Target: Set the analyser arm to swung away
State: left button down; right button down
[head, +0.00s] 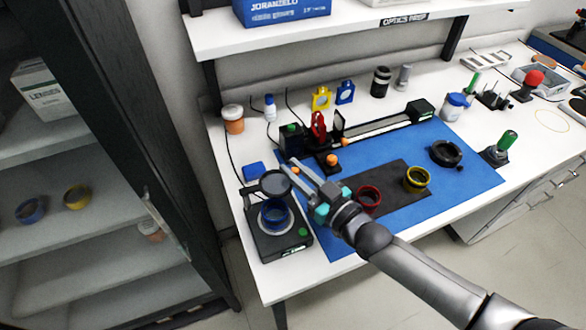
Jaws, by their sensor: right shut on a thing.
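The analyser arm (275,184) carries a round, dark disc on a black-bodied instrument (283,246) at the table's left front corner. The disc shows at the far side of the instrument, just beyond a blue ring (274,213) standing on a pale round plate. A small orange knob (295,170) shows right beside the disc. My right gripper (296,170) reaches in from the lower right, its fingers shut at this knob. The fingers hide part of the knob and how it joins the disc. My left gripper is not in view.
A blue mat (465,185) bears a red ring (368,198), a yellow ring (417,178) and a black ring (446,153). A rail bench (380,124) with upright parts stands behind my gripper. A blue block (254,170) lies left of the disc. A shelf overhangs the back.

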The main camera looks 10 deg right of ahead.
dwell(0.4)
jog(key=c, duration=0.8)
grip_release()
jog(key=v, duration=1.5)
jog(key=shift+d, duration=0.15)
